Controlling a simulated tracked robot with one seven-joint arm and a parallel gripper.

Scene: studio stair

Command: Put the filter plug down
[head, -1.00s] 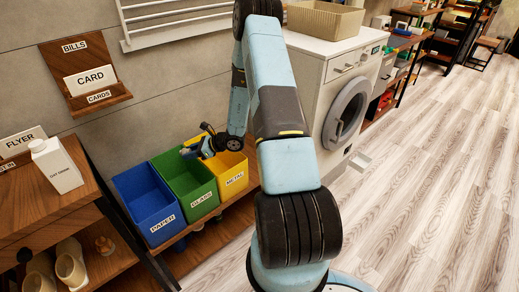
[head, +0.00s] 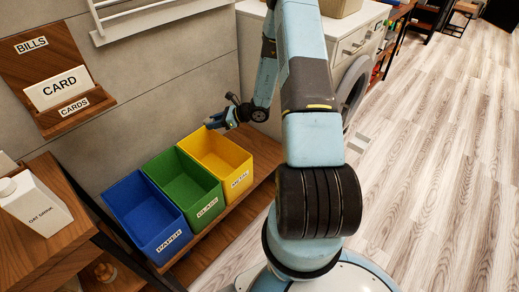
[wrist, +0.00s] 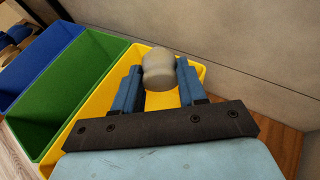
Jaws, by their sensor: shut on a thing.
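The filter plug (wrist: 158,68) is a rounded, grey-beige piece with a narrower waist. In the wrist view it sits between the two blue fingers of my gripper (wrist: 158,88), which is shut on it. In the head view my gripper (head: 211,122) hangs above the back of the yellow METAL bin (head: 237,174), and the plug is too small to make out clearly. The yellow bin also shows under the gripper in the wrist view (wrist: 100,103). Its inside looks empty where I can see it.
The green GLASS bin (head: 203,207) and blue PAPER bin (head: 163,238) stand left of the yellow one on a low wooden shelf. A carton (head: 38,207) stands on the wooden cabinet at left. The white washing machine (head: 357,40) is behind my arm. Open floor lies at right.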

